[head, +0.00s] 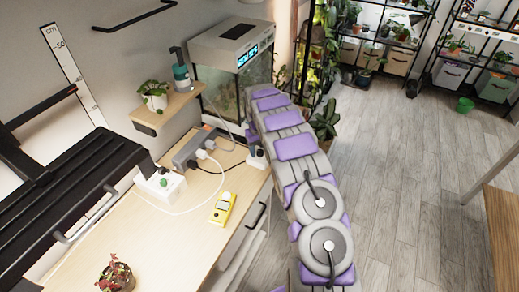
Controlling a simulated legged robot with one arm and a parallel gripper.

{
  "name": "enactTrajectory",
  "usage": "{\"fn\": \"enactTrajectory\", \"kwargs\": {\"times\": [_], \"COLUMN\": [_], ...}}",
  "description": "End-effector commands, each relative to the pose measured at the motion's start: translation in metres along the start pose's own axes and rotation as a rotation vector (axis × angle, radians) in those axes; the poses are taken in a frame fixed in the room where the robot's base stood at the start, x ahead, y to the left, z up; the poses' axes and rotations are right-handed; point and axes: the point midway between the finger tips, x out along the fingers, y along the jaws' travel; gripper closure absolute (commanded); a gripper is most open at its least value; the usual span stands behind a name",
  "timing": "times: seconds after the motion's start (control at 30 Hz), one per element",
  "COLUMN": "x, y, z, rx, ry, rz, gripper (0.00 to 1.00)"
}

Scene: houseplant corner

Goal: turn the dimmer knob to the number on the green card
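A white box (160,187) with a small green spot and a dark part on top sits on the wooden bench at left. A smaller white piece with a black top (257,158) stands at the bench's far right edge. I cannot tell whether either one is the dimmer, and no knob number is readable. I cannot make out a green card. A grey and purple jointed structure, which looks like my own body or arm, runs along the bench's right side. My gripper's fingers do not show.
The bench (165,240) also holds a yellow device (222,208), a grey power strip (195,149) with cables, and a potted red-leaved plant (117,276). A glass tank (232,90) and a small shelf (168,108) are behind. Floor (420,170) is open at right.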

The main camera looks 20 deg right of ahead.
Motion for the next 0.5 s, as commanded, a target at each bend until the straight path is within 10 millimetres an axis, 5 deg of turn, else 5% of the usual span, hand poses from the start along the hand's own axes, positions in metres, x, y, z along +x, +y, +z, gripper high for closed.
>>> {"fn": "enactTrajectory", "kwargs": {"times": [0.5], "x": [-0.0001], "y": [0.0002], "z": [0.0], "rx": [0.0], "ry": [0.0], "rz": [0.0], "gripper": [0.92]}}
